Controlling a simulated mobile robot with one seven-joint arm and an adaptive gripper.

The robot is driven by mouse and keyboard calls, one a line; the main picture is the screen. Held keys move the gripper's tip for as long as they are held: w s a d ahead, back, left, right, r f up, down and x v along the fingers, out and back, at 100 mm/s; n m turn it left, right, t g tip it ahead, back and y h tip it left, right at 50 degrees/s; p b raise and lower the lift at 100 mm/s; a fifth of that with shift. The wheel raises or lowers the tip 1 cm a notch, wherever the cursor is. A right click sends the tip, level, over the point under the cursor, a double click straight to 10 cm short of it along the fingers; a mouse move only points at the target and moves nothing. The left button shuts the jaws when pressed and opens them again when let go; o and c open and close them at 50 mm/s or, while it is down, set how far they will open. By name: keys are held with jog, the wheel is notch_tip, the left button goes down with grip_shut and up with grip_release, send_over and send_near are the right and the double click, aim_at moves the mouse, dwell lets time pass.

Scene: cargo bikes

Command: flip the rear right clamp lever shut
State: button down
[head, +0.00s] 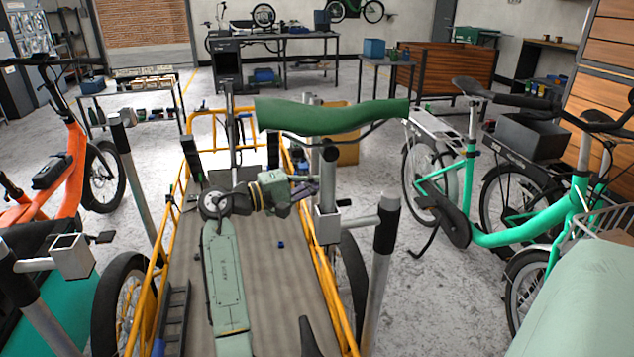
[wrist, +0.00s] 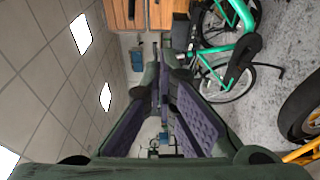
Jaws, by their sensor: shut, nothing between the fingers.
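My gripper (head: 308,187) is at the right side of the yellow cargo bike (head: 158,245), above its bed. Its purple-padded fingers meet at the tips, with nothing between them; they also show in the wrist view (wrist: 160,80). A grey clamp block (head: 327,228) on a bar from the right post (head: 386,235) stands just right of and below the fingertips. A small dark lever-like piece (head: 343,203) shows at the top of this block, close to the fingertips. I cannot tell contact, its exact angle, or surely whether it is the rear right lever.
A green padded shape (head: 335,115) with dark cable crosses above the bed, behind my gripper. Another clamp block (head: 72,256) stands at the left. An orange bike (head: 78,165) is at the left and a green bike (head: 470,200) at the right.

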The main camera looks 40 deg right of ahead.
jog(key=w+a+b, duration=0.2)
jog(key=w+a, duration=0.4)
jog(key=a, duration=0.1)
jog(key=shift+w, duration=0.3)
